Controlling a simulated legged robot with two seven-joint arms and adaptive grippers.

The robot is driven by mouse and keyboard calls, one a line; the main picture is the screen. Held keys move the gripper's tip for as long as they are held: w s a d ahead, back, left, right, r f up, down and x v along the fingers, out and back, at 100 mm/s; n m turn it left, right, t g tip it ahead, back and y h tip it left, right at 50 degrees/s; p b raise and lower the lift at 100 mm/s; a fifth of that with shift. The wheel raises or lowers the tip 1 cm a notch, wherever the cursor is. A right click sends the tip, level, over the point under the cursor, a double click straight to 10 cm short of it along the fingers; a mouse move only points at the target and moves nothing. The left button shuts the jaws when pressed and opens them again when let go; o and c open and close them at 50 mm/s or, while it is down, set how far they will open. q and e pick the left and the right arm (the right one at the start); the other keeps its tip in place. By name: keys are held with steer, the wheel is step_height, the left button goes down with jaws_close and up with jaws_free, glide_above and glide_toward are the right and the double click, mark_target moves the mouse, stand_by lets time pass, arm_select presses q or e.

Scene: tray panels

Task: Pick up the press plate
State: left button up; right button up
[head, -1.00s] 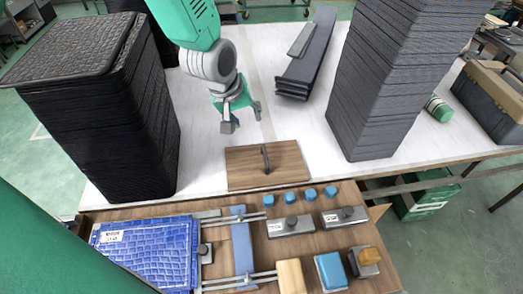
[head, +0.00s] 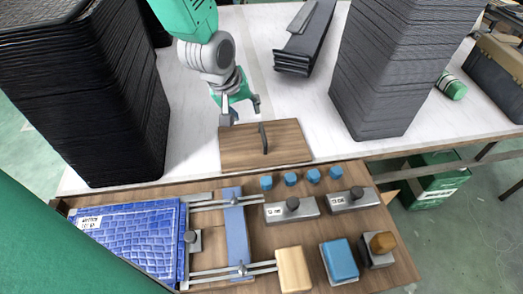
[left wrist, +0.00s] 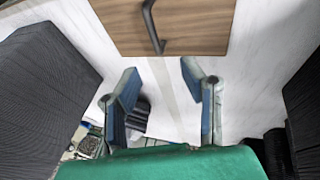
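The press plate (head: 285,150) is a flat brown wooden board with a dark bar handle (head: 264,138) standing at its middle. It lies on the near edge of the white tabletop. My left gripper (head: 243,111) hangs just beyond the plate's far edge in the head view, with its two fingers apart and nothing between them. In the left wrist view, the open fingers (left wrist: 160,78) point towards the plate (left wrist: 195,25), whose handle (left wrist: 152,25) shows at the top, apart from the fingers. My right gripper is not in view.
Tall black tray stacks stand left (head: 85,110) and right (head: 385,75) of my left arm. Dark panels (head: 305,40) lie behind. In front, a wooden board holds blue textured panels (head: 130,240), a rail clamp, blue knobs and several blocks.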

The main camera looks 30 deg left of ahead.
mark_target(262, 131)
arm_select(q)
steer(key=x, duration=0.8)
steer(key=shift+d+f+b, duration=0.3)
steer(key=shift+d, duration=0.05)
steer(key=shift+w+a+f, duration=0.15)
steer(key=shift+w+f, duration=0.15)
steer(key=shift+f, duration=0.1)
steer(key=x, duration=0.3)
steer(key=shift+w+d+f, duration=0.25)
steer(key=shift+w, duration=0.1)
steer(key=shift+w+d+f, duration=0.15)
steer(key=shift+w+f, duration=0.05)
steer(key=shift+f, duration=0.1)
steer(key=shift+d, duration=0.15)
steer(key=shift+a, duration=0.25)
jaws_close()
